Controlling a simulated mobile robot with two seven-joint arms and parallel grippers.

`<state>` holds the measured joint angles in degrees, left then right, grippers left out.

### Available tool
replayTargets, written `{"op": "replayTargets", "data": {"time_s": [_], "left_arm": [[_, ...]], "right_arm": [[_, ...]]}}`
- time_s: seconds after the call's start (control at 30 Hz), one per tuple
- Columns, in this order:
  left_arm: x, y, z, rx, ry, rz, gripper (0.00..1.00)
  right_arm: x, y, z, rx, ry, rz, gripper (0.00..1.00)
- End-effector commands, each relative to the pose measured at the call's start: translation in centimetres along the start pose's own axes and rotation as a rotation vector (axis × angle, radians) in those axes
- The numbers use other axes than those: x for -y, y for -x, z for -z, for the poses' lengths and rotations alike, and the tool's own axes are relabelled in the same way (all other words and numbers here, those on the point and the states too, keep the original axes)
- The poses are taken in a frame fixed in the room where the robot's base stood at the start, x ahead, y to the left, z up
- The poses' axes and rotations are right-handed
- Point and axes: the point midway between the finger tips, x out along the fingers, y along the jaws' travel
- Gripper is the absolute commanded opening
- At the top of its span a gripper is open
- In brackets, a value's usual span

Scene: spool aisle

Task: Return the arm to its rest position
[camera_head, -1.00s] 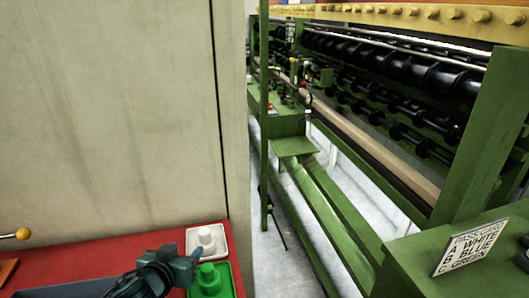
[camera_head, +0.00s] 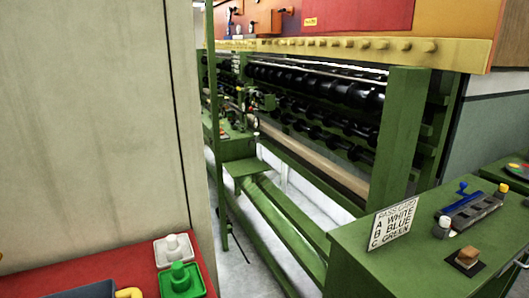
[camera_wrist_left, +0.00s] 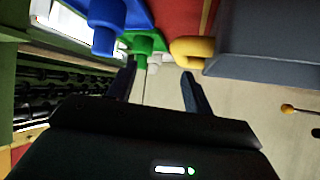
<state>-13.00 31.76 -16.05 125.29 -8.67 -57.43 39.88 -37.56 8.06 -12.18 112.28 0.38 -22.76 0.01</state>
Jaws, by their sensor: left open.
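My left gripper (camera_wrist_left: 158,90) shows in the left wrist view with its two dark fingers apart and nothing between them. That view looks upside down, with a blue peg-like piece (camera_wrist_left: 106,36), a green piece (camera_wrist_left: 145,45) and a red surface (camera_wrist_left: 183,20) along its top. The left gripper and arm are out of the head view. My right gripper is in neither view.
A red tabletop (camera_head: 135,262) holds a white knobbed piece (camera_head: 174,249), a green knobbed piece (camera_head: 181,281) and a dark grey box (camera_head: 85,290) with a yellow handle. A green machine bench (camera_head: 350,250) with a lettered card (camera_head: 392,222) stands right. A pale panel (camera_head: 85,130) fills the left.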

Motion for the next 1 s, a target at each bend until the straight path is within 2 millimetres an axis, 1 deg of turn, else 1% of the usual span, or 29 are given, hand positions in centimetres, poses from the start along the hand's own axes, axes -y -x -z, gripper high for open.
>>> {"op": "replayTargets", "data": {"time_s": [0.03, 0.1, 0.2, 0.3, 0.5, 0.67, 0.7, 1.0], "left_arm": [[-0.6, 0.9, -1.5, 0.055, -0.004, 0.0, 0.51], [-1.1, 2.1, -3.3, 0.129, -0.023, 0.002, 0.51], [-1.7, 4.0, -5.7, 0.232, -0.052, -0.007, 0.51], [-2.4, 5.9, -7.9, 0.332, -0.079, -0.026, 0.51], [-3.4, 10.0, -11.6, 0.513, -0.135, -0.089, 0.51], [-4.2, 13.4, -14.0, 0.644, -0.175, -0.161, 0.51], [-4.3, 12.4, -14.0, 0.613, -0.181, -0.16, 0.51], [-6.1, 8.4, -15.1, 0.46, -0.177, -0.196, 0.51]], "right_arm": [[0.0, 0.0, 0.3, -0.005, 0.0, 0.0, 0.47], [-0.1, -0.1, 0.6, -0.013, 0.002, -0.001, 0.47], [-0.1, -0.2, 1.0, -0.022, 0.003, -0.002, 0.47], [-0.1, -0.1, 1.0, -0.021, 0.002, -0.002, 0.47], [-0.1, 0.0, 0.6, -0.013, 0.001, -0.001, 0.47], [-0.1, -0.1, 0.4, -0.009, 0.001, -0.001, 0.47], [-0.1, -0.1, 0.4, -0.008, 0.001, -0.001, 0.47], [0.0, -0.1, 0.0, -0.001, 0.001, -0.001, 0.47]]}}
